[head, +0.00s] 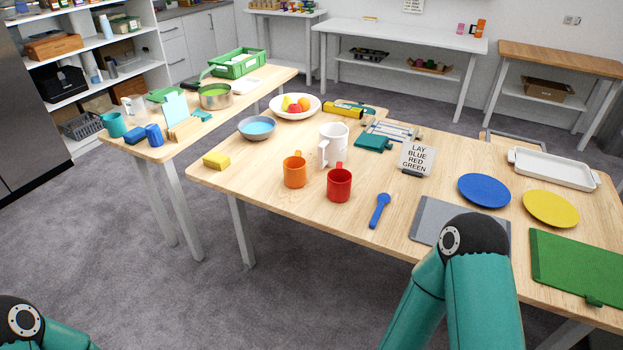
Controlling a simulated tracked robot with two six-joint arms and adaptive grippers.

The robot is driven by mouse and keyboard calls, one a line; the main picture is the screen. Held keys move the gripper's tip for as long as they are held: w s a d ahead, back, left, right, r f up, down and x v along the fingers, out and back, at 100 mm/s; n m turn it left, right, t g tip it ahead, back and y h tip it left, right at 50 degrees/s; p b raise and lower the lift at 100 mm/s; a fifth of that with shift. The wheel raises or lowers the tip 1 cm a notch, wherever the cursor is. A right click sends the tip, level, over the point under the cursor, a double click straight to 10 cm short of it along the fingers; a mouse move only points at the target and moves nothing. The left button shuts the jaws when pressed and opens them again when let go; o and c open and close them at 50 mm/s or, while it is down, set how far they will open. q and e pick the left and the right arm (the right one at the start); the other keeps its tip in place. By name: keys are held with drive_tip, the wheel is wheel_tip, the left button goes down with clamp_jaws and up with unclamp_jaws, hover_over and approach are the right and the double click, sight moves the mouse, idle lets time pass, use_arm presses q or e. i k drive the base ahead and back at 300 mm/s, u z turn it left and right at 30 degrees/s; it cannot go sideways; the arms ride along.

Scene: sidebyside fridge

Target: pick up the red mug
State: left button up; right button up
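The red mug (339,186) stands upright near the front edge of the wooden table (260,186) in the head view. Its handle points to the back. An orange mug (295,172) stands close to its left, and a white pitcher (333,140) stands behind it. A teal arm of mine reaches in from the bottom right, over the front of the table, and another shows at the bottom left corner. Neither gripper can be seen, so both lie outside the picture or are hidden.
A blue spoon (379,210) lies right of the mug. A yellow sponge (216,160) lies left. A sign (416,160), blue plate (484,190), yellow plate (550,208), grey mat (428,218) and green board (580,265) are right. The table is bare in front of the orange mug.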

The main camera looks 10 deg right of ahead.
sight(340, 180)
drive_tip(key=u, duration=0.15)
drive_tip(key=i, duration=1.35)
drive_tip(key=z, duration=0.45)
